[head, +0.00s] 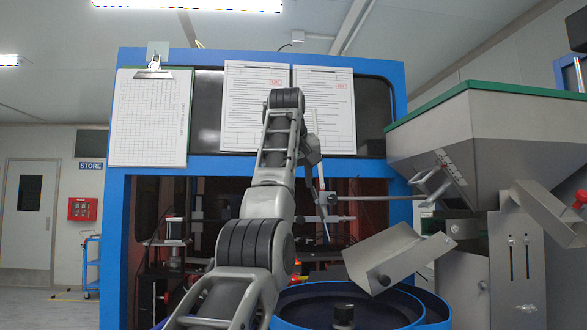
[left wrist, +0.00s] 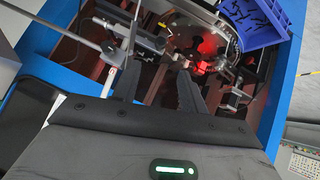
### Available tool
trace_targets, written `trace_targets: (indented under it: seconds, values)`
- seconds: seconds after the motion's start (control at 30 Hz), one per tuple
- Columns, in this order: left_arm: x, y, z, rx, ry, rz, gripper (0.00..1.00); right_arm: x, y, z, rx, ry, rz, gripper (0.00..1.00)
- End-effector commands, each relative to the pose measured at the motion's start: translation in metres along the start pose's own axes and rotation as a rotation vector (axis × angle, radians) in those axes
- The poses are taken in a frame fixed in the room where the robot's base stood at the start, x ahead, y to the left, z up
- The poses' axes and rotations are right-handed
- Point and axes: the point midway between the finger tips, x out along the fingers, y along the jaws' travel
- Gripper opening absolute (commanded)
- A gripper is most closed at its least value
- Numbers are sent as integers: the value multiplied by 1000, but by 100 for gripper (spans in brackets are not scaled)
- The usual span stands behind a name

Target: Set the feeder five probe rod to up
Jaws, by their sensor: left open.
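A thin grey rod (head: 385,198), which looks like the probe rod, runs nearly level in the head view from the hopper side to a small clamp block (head: 328,198). A rod (left wrist: 60,27) also crosses the upper left of the left wrist view, ending near a light upright post (left wrist: 130,40). My left gripper (head: 316,178) is beside the rod's left end, partly hidden by my own arm. In the left wrist view its dark fingers (left wrist: 162,80) are apart with nothing clearly between them. The rod end is left of the fingers. I cannot tell whether they touch. My right gripper is out of view.
A grey hopper (head: 480,130) with a green rim and a tilted metal chute (head: 395,255) stand at the right. A blue bowl (head: 425,300) lies below. The blue machine frame (head: 122,250) encloses dark fixtures. A blue bin (left wrist: 262,22) shows in the left wrist view.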

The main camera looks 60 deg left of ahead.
Motion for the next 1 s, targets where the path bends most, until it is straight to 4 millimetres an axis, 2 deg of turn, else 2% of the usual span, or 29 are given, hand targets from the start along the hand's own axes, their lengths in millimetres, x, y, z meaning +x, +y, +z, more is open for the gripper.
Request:
trace_targets:
  seconds: [0.1,0.3,0.47,1.0]
  values:
    - [-26,0,0,-1,3,3,43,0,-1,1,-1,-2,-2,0]
    - [-49,0,-1,0,2,1,43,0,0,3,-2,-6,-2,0]
    - [-55,0,0,1,1,0,43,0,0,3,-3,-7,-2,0]
    - [-54,0,-1,0,1,0,43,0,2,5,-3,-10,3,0]
